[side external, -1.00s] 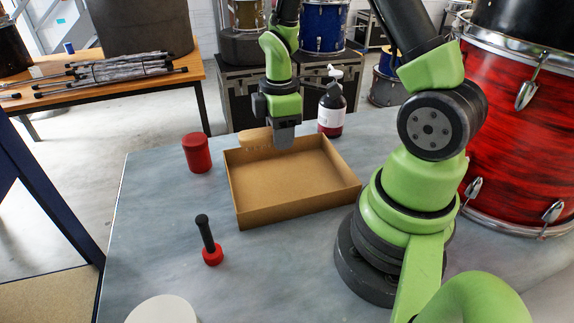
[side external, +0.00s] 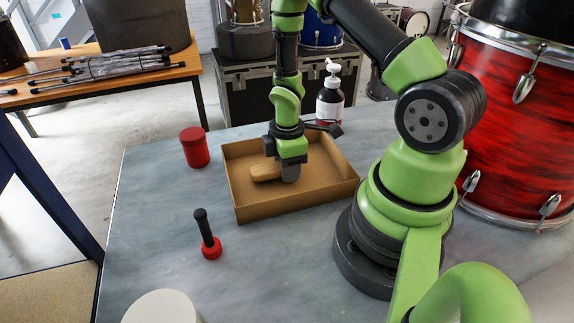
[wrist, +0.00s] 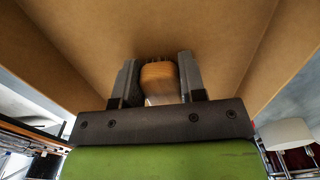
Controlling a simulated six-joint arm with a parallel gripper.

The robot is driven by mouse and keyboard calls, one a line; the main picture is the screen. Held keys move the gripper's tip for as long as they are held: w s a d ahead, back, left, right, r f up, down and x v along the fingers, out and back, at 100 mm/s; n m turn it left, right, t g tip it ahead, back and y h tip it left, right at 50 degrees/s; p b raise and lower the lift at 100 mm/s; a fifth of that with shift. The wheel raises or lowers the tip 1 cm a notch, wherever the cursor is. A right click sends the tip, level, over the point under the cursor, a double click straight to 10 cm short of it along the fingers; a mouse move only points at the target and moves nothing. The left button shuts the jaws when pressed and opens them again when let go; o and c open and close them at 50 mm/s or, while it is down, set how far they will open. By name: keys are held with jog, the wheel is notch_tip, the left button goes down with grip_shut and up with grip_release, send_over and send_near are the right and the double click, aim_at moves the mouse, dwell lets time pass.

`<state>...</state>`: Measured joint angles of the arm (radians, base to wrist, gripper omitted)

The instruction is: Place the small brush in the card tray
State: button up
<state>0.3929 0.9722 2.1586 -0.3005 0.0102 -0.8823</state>
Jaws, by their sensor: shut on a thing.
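The card tray (side external: 246,213) is an open, shallow brown box on the grey bench top. My gripper (side external: 290,172) is down inside the tray. It is shut on the small brush (side external: 264,171), which has a tan wooden body and shows to the left of the fingers. In the wrist view the brush (wrist: 158,76) sits between the two grey fingers of my gripper (wrist: 160,82), with the tray floor (wrist: 90,35) beyond. Whether the brush touches the tray floor I cannot tell. Its far side is hidden by the fingers.
A red cylinder (side external: 194,147) stands left of the tray. A black-handled object with a red base (side external: 208,240) stands at the front left. A pump bottle (side external: 330,98) is behind the tray. A white round object (side external: 162,308) is at the front edge, and a red drum (side external: 510,130) at the right.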

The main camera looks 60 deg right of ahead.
jog(key=shift+f, duration=0.15)
jog(key=o, duration=0.9)
jog(key=s+a+r+m+t, duration=0.1)
jog(key=a+r+m+t, duration=0.15)
jog(key=r, duration=0.95)
jog(key=a+r+m+t, duration=0.1)
jog(key=a+r+m, duration=0.3)
jog(key=r, duration=0.8)
jog(key=s+a+r+m+t, duration=0.1)
jog(key=s+a+r+m, duration=0.1)
jog(key=s+a+r+m+t+y, duration=0.1)
jog(key=s+a+r+m, duration=0.1)
jog(key=s, duration=0.1)
jog(key=s+a+r+m+t+y, duration=0.1)
jog(key=s+a+r+m, duration=0.1)
jog(key=s, duration=0.1)
jog(key=shift+r+m+t, duration=0.35)
